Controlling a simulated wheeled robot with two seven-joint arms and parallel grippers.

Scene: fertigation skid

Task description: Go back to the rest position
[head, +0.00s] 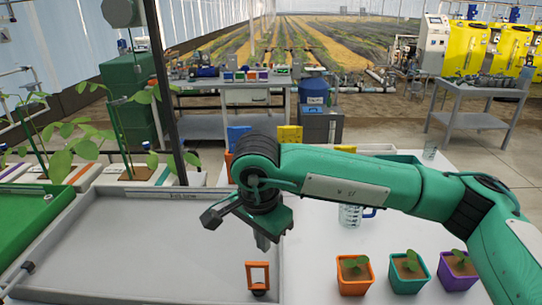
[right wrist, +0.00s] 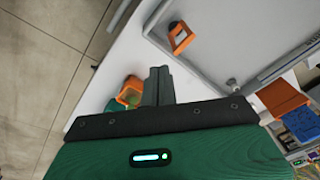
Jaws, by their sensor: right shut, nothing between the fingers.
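My right arm reaches in from the right of the head view, and its green right gripper (head: 263,242) points down above the right side of a grey tray (head: 150,245). In the right wrist view the two dark fingers (right wrist: 160,72) are together with nothing between them. An orange frame-shaped piece (head: 258,275) stands in the tray near its right front edge, apart from the fingers; it also shows in the right wrist view (right wrist: 181,38). My left gripper is not in view.
Potted seedlings in an orange pot (head: 355,273), a teal pot (head: 408,271) and a purple pot (head: 457,269) stand on the white table right of the tray. A clear measuring jug (head: 350,216) is partly behind my arm. A dark post (head: 166,100) rises at the tray's back.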

